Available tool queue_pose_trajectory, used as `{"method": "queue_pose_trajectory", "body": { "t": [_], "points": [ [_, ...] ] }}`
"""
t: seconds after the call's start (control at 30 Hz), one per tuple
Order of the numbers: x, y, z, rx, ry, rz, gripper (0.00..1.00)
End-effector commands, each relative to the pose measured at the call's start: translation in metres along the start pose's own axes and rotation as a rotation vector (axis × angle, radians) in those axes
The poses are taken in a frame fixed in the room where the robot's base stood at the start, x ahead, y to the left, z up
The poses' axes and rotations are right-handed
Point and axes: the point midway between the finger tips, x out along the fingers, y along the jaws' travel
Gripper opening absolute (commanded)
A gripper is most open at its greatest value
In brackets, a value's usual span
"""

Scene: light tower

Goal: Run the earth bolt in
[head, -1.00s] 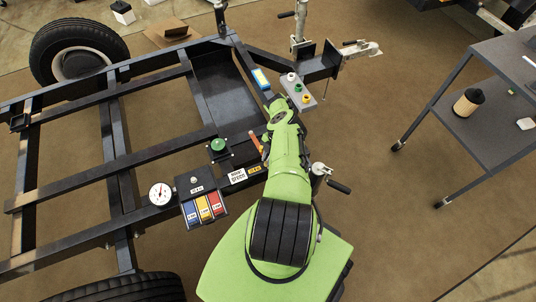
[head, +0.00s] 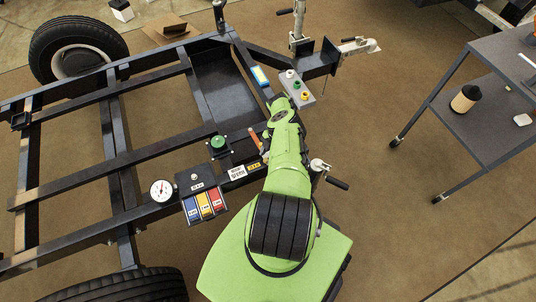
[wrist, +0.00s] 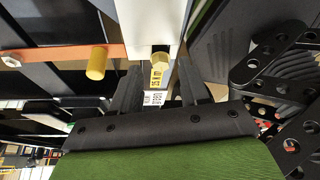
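A brass hex-headed bolt (wrist: 160,62) shows in the wrist view at the lower end of a white block (wrist: 152,25). I take it for the earth bolt. My gripper (wrist: 159,80) is open, with one dark finger on each side of the bolt's line and visible gaps to it. I cannot tell how far in front of the fingertips the bolt is. An orange-brown bar (wrist: 60,53) lies left of the block with a brass stud (wrist: 96,63) on it. The bar also shows in the head view (head: 254,136). There my arm hides the gripper and bolt.
The black trailer frame (head: 150,155) carries a green button (head: 218,142), a dial gauge (head: 161,190) and a box with coloured switches (head: 203,205). A grey box with coloured buttons (head: 292,88) sits ahead of my arm. A grey cart (head: 480,125) stands right, with clear floor between.

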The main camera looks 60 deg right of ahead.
Motion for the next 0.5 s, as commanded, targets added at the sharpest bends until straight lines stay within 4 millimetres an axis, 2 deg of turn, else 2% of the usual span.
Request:
{"method": "queue_pose_trajectory", "body": {
  "t": [0.3, 0.37, 0.5],
  "points": [
    [-0.003, -0.001, 0.000, 0.000, -0.001, -0.002, 0.46],
    [-0.012, -0.001, 0.000, 0.001, -0.002, -0.001, 0.46],
    [-0.048, 0.000, 0.000, 0.000, -0.003, 0.001, 0.46]
  ]
}}
